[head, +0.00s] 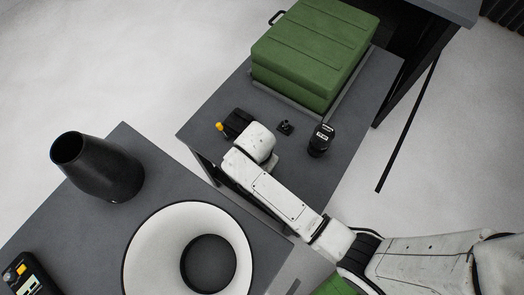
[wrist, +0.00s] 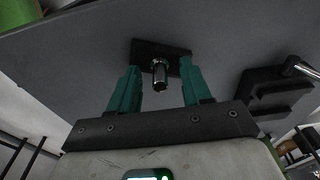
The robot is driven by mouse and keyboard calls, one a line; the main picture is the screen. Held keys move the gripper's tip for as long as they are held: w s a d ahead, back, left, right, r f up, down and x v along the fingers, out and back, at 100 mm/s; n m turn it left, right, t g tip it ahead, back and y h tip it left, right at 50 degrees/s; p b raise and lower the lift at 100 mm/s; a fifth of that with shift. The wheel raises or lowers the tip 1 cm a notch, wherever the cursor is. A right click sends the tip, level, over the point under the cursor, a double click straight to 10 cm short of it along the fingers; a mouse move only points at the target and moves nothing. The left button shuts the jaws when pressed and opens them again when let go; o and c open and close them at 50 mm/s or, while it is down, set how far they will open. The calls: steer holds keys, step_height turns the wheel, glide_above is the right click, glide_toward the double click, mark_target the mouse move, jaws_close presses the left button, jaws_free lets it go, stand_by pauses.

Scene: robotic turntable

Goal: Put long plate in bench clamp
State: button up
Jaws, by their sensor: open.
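In the wrist view my gripper (wrist: 159,66) is open, with a teal finger on either side of a short silver post (wrist: 160,74). The post stands on a small dark plate (wrist: 147,47) on the grey table. The fingers look apart from the post. A black block with a silver rod (wrist: 283,90), perhaps the bench clamp, is at the right. In the head view my arm reaches over the table and my fingers do not show clearly. A black block with a yellow knob (head: 235,122) is at its end. I cannot pick out the long plate with certainty.
A green case (head: 310,50) fills the back of the grey table (head: 215,110). A black cylinder (head: 320,140) and a small black fitting (head: 285,127) stand in front of it. A black vase (head: 98,168) and a white ring-shaped object (head: 150,250) stand on the nearer table.

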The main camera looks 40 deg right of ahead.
steer(key=shift+c, duration=0.4)
jaws_close()
